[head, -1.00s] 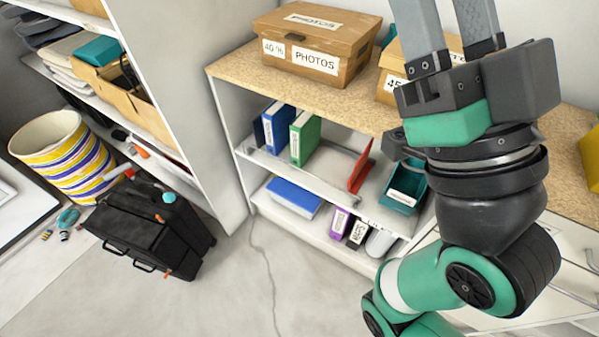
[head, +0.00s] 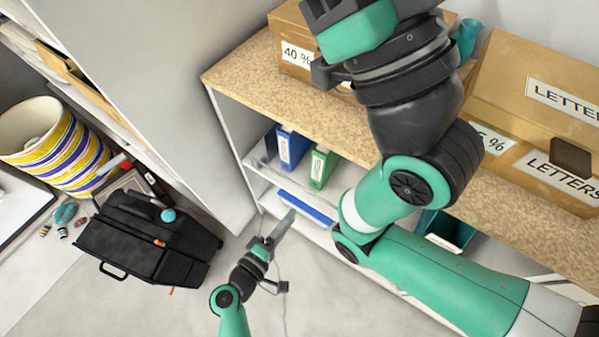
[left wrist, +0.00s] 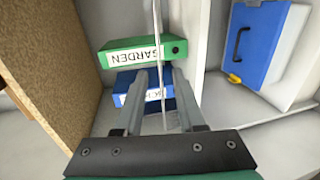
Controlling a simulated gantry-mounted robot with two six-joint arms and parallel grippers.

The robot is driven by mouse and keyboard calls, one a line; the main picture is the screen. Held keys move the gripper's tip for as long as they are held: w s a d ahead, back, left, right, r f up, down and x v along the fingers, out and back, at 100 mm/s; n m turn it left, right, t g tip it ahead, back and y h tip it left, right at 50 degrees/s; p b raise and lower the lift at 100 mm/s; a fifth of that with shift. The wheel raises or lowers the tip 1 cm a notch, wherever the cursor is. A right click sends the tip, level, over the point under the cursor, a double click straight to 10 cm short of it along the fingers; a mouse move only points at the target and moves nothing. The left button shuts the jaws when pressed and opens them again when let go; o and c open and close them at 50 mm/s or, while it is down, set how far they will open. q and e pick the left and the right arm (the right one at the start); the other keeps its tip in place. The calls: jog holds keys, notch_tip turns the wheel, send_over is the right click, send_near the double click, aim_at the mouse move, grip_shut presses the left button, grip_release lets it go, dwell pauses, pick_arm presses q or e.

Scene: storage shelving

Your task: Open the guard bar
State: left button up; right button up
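The guard bar (left wrist: 156,35) shows in the left wrist view as a thin pale rod in front of a green binder (left wrist: 150,52) and a blue binder (left wrist: 140,88). My left gripper (left wrist: 160,78) is open. Its fingers point at the binders, and the rod lies between them in the picture, with a gap on each side. In the head view my left gripper (head: 284,226) is low in front of the shelf. My right arm crosses the foreground; its fingertips are beyond the top edge. In the head view the bar is hard to make out.
The shelf's speckled top (head: 245,82) carries cardboard boxes, including a letters box (head: 550,95). A blue case (head: 306,207) lies on the lower shelf; a teal bin (head: 446,231) is further right. A black bag (head: 150,240) and striped basket (head: 60,150) stand left.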

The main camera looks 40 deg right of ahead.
aim_at(310, 192)
pick_arm(q)
jog(key=b+x, duration=1)
jog(key=x, duration=0.1)
pick_arm(e)
notch_tip(310, 192, down, 10)
jog(key=shift+s+a+f+h, duration=0.15)
jog(key=shift+a+h, duration=0.1)
jog(key=shift+h, duration=0.05)
pick_arm(q)
grip_shut()
